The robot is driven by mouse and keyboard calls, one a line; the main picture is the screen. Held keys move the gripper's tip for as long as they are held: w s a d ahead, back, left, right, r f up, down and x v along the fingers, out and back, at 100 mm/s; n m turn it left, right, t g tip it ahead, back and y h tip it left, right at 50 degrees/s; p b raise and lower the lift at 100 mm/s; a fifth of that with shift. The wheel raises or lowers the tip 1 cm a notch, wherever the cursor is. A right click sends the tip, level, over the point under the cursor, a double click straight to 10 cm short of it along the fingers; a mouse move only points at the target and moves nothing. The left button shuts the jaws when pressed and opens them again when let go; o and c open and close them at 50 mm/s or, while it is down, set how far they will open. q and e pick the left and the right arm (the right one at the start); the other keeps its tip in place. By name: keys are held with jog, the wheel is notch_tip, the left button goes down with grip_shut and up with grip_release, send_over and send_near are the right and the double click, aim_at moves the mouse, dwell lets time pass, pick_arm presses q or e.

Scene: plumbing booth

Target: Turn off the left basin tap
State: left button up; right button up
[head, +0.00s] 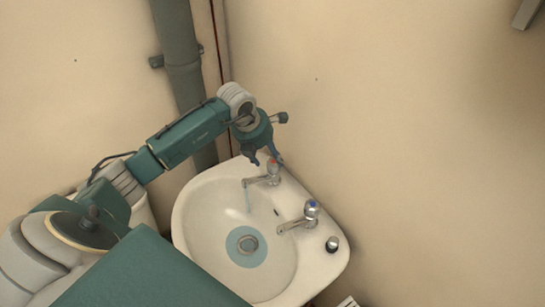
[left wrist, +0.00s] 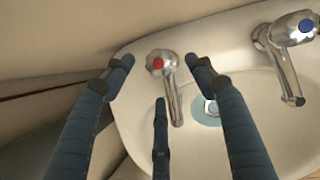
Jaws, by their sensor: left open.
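The left basin tap (head: 262,176) is chrome with a red-marked knob and stands at the basin's back left corner. I cannot tell whether any finger touches the knob. My right gripper is not in view.
The white basin (head: 205,215) sits in the wall corner, with a bluish round patch (head: 235,257) around its drain. A blue-marked tap (head: 302,216) stands to the right, with a small round metal item (head: 332,244) beyond it. A grey-green pipe (head: 181,60) runs up the left wall.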

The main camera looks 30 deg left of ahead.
aim_at(273, 162)
pick_arm(q)
jog(key=x, duration=0.3)
jog(key=shift+w+p, duration=0.2)
jog(key=shift+p, duration=0.1)
jog(key=shift+x, duration=0.75)
jog(key=shift+f, duration=0.15)
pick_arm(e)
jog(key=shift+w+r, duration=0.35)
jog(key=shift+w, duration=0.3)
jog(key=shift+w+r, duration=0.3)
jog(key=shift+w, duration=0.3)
pick_arm(q)
jog(key=shift+c, duration=0.5)
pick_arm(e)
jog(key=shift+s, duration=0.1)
